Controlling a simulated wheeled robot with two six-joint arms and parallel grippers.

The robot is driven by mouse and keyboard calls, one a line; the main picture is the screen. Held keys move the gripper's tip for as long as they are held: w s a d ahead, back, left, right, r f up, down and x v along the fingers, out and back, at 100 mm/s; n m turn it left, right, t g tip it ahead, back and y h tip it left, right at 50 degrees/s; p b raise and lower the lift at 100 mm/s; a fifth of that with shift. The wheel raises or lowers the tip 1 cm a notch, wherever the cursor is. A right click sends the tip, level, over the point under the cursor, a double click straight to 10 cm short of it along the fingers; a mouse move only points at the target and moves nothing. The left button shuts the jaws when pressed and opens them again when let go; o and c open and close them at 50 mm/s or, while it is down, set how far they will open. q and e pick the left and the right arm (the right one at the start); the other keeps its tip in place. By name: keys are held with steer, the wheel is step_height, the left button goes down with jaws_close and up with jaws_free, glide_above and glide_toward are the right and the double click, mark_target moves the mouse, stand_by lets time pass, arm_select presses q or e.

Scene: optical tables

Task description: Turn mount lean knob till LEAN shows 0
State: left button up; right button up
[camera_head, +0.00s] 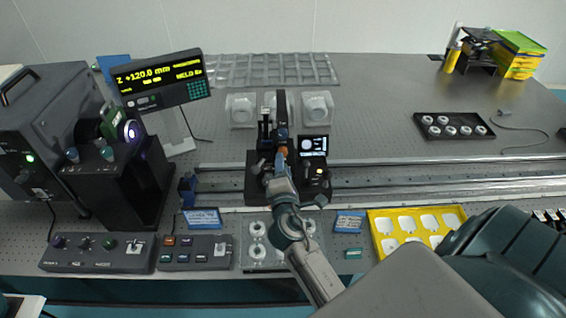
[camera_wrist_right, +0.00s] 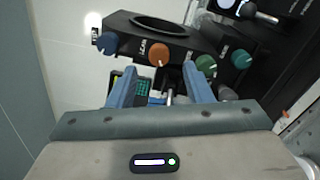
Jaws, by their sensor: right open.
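The black mount (camera_head: 281,105) stands on a dark carriage at the middle of the table. In the right wrist view the mount (camera_wrist_right: 190,38) has a round opening and a row of knobs. An orange knob (camera_wrist_right: 159,54) sits under the label LEAN, between a blue knob (camera_wrist_right: 107,43) and a green knob (camera_wrist_right: 206,65). My right gripper (camera_wrist_right: 162,76) is open, its blue fingers either side of the orange knob's line but apart from it. In the head view my right gripper (camera_head: 281,158) reaches the mount from the front. A small lit screen (camera_head: 313,146) beside the mount is too small to read.
A large display (camera_head: 160,80) at the left reads Z +120.0 mm. Rails (camera_head: 400,178) run across the table. A yellow tray (camera_head: 376,232), a clear plate (camera_head: 243,256) and control boxes (camera_head: 97,252) line the front. Black housings (camera_head: 120,175) stand at the left.

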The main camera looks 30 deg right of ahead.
steer(key=b+v, duration=0.1)
steer(key=v, duration=0.5)
steer(key=shift+s+a+b, duration=0.2)
steer(key=shift+b, duration=0.2)
